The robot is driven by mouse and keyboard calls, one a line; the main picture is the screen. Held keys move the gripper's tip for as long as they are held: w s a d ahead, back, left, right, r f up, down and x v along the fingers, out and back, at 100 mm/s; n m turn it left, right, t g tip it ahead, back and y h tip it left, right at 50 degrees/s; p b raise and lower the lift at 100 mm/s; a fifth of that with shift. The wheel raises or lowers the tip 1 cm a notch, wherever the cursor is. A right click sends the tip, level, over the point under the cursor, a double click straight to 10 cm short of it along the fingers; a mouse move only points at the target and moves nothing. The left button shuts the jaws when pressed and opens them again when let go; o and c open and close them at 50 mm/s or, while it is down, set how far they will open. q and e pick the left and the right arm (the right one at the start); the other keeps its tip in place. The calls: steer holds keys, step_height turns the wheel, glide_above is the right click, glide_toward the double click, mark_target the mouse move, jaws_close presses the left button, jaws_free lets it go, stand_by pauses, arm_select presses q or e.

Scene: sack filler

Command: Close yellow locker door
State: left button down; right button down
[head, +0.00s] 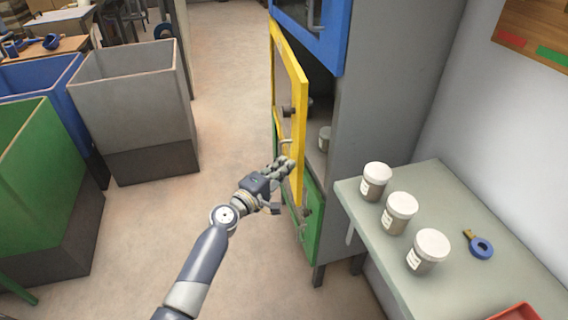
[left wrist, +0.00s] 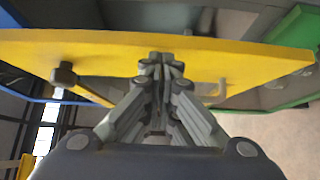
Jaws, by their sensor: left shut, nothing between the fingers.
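The yellow locker door (head: 291,82) stands ajar in the head view, swung out from the grey locker (head: 370,110), and part of the compartment behind it shows. My left gripper (head: 284,166) is shut and empty at the lower part of the yellow door, near its free edge. In the left wrist view the yellow door (left wrist: 100,48) crosses the picture as a slanted panel, and the shut fingers (left wrist: 160,66) overlap it at the middle. They look touching or very close; I cannot tell which. My right gripper is not in view.
A blue door (head: 330,40) is above and a green door (head: 312,225) below. A side table (head: 350,190) with several white jars stands right of the locker. Bins, one of them grey (head: 135,100), stand at left. Open floor lies between.

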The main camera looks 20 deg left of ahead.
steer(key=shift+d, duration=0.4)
arm_select(q)
steer(key=shift+w+d, duration=0.15)
steer(key=shift+d, duration=0.1)
steer(key=w+d, duration=0.4)
steer(key=d, duration=0.4)
steer(key=shift+d+r+b, duration=0.25)
steer(key=shift+b, duration=0.05)
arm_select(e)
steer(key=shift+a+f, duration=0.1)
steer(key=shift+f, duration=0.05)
